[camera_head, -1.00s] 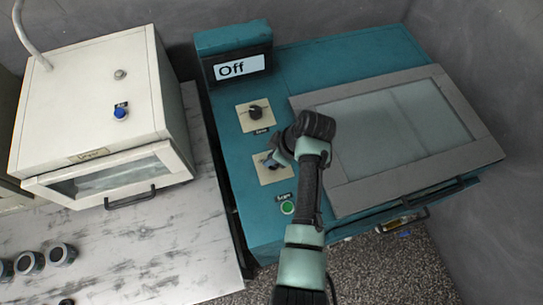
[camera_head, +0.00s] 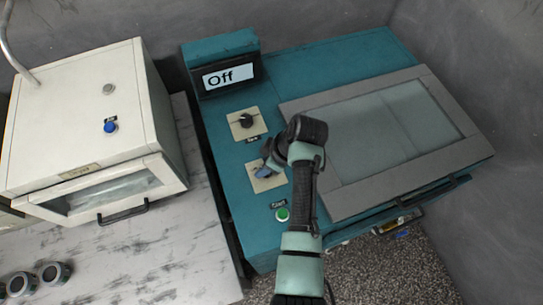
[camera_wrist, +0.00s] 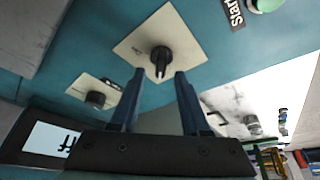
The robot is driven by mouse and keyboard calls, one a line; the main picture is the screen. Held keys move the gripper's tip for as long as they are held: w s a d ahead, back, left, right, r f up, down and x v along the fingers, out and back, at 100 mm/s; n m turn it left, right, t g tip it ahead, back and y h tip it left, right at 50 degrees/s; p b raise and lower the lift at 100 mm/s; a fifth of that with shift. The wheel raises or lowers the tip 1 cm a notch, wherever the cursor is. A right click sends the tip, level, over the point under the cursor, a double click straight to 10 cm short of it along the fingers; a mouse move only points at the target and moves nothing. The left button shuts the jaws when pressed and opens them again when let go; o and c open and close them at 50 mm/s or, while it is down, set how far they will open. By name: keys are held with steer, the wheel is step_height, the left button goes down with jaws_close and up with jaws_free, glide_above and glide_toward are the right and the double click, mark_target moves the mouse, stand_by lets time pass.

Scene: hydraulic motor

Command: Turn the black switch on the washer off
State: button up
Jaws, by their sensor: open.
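The washer is a teal machine (camera_head: 330,60) with two black switches on cream plates. The upper switch (camera_head: 246,121) is in plain view in the head view; it shows at lower left in the wrist view (camera_wrist: 96,100). The lower switch (camera_wrist: 161,58) is near the middle of the wrist view, beside the Start label, with its ridge pointing down the picture. In the head view it is hidden by my gripper (camera_head: 262,172). My gripper is open, its two blue fingers (camera_wrist: 159,74) either side of the lower switch's ridge line; contact cannot be told.
A display (camera_head: 229,77) on the washer reads "Off". A green Start button (camera_head: 282,214) sits below the lower switch plate. The washer's grey-framed glass lid (camera_head: 340,197) is at right. A white dryer (camera_head: 75,105) with a blue button stands at left.

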steer(key=b+v, duration=0.1)
steer(key=v, duration=1.1)
steer(key=shift+r+b, duration=0.25)
steer(key=shift+b, duration=0.1)
